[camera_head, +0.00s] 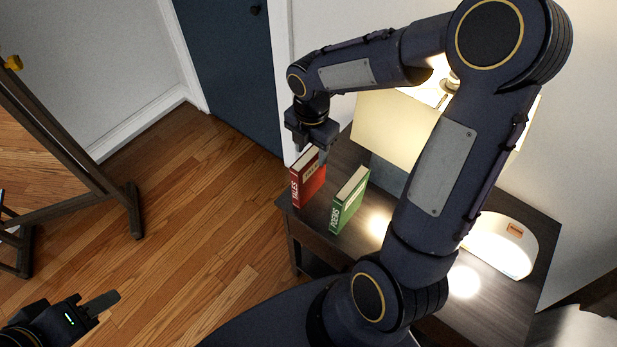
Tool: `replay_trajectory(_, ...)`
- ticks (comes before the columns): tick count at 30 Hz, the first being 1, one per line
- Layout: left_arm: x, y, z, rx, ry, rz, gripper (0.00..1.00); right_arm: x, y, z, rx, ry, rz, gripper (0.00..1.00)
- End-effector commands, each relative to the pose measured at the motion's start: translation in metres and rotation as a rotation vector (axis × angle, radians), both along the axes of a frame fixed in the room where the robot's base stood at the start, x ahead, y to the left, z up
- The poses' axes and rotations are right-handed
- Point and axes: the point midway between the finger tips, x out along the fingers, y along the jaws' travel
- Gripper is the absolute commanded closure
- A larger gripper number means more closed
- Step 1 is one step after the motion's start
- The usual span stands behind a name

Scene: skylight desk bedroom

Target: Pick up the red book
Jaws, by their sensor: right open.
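The red book (307,182) stands upright at the left end of the dark wooden table, with its lettered spine facing me. My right gripper (313,146) is open and points down at the top of the red book. One finger shows just right of the book's top edge. Whether the fingers touch the book cannot be told, as the gripper hides part of its top. My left gripper (98,305) is at the lower left over the floor, far from the book. It is cut off by the frame, and its opening is unclear.
A green book (349,200) stands upright to the right of the red one, with a gap between. A lamp with a cream shade (392,128) and a white rounded object (502,243) are on the table (318,234). A wooden-framed stand (75,150) is at left.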

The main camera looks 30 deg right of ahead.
Motion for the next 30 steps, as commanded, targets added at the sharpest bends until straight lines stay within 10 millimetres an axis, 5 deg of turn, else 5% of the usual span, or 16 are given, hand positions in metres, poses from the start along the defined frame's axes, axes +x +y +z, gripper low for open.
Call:
replay_trajectory(15,0.0,0.0,-0.002,0.0,-0.001,0.0,0.64,0.001,0.005,-0.066,0.0,0.003,-0.001,0.51)
replay_trajectory(24,0.0,0.0,-0.002,0.0,-0.001,0.0,0.64,0.001,0.005,-0.07,0.0,0.0,-0.001,0.51)
replay_trajectory(30,0.0,0.0,-0.002,0.0,-0.001,0.0,0.64,0.001,0.005,-0.07,0.0,0.0,-0.001,0.77)
